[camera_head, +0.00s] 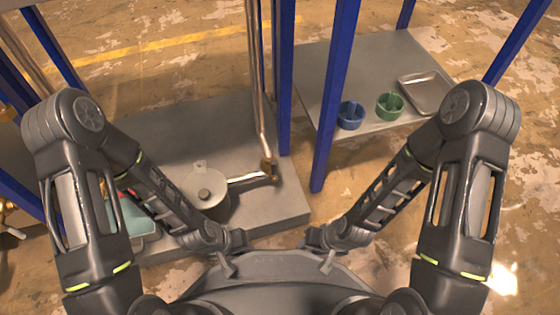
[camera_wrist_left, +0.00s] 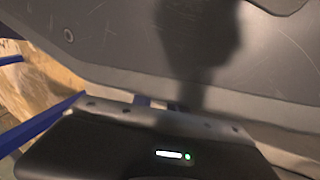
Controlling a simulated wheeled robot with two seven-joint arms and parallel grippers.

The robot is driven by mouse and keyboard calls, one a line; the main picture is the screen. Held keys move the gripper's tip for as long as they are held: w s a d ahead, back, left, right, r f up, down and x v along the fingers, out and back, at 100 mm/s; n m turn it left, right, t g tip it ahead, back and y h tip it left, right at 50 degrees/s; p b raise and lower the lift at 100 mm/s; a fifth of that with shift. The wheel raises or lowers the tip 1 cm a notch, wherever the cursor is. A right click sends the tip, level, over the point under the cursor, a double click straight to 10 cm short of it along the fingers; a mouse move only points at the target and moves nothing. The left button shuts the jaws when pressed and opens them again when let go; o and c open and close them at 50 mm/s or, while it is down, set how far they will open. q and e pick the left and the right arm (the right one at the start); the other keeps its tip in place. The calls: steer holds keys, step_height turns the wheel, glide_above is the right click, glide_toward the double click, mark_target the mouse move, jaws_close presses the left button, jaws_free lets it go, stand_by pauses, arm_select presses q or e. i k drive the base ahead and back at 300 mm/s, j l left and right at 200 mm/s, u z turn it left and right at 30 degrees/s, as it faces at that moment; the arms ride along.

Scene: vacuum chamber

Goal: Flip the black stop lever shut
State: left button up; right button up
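I cannot make out a black stop lever for certain in either view. In the head view a round grey metal vessel (camera_head: 218,184) with a dark knob (camera_head: 204,194) on top stands on the grey platform. A pipe (camera_head: 248,179) runs from its right side to a brass-coloured fitting (camera_head: 268,168). My left gripper (camera_head: 228,266) and right gripper (camera_head: 328,262) are close in front of my body, both apart from the vessel. Their fingers are too small to tell open from shut. The left wrist view shows no vessel or lever.
A teal tray (camera_head: 132,217) is partly hidden behind my left arm.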

mark_target(272, 174)
steer(key=z, duration=1.95)
steer(key=k+j, duration=0.15)
steer(key=j, duration=0.15)
steer(key=k+j, duration=0.1)
steer(key=j, duration=0.25)
